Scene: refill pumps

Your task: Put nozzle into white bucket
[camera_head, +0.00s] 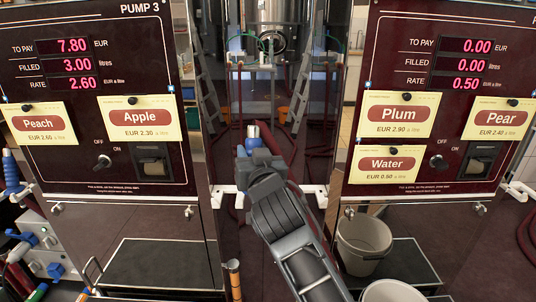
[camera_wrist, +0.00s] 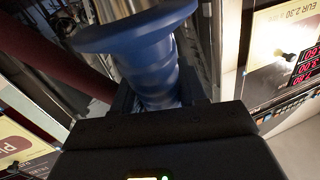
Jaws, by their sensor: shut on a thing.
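My gripper (camera_head: 256,150) is in the gap between the two pump panels, shut on a blue nozzle. The nozzle (camera_head: 252,132) shows as a small blue end with a pale tip above the jaws. In the wrist view the blue nozzle (camera_wrist: 150,68) fills the space between the jaws, with a wide flange on top. A pale bucket (camera_head: 364,246) stands below the right pump, to the right of my gripper and apart from it. A second, whiter bucket (camera_head: 393,292) is cut off at the bottom edge.
The left panel (camera_head: 100,60) reads 7.80 to pay; the right panel (camera_head: 455,65) reads 0.00. A dark red hose (camera_head: 300,205) hangs behind my gripper. Other blue nozzles (camera_head: 12,170) sit at the far left. Steel tanks and ladders stand behind.

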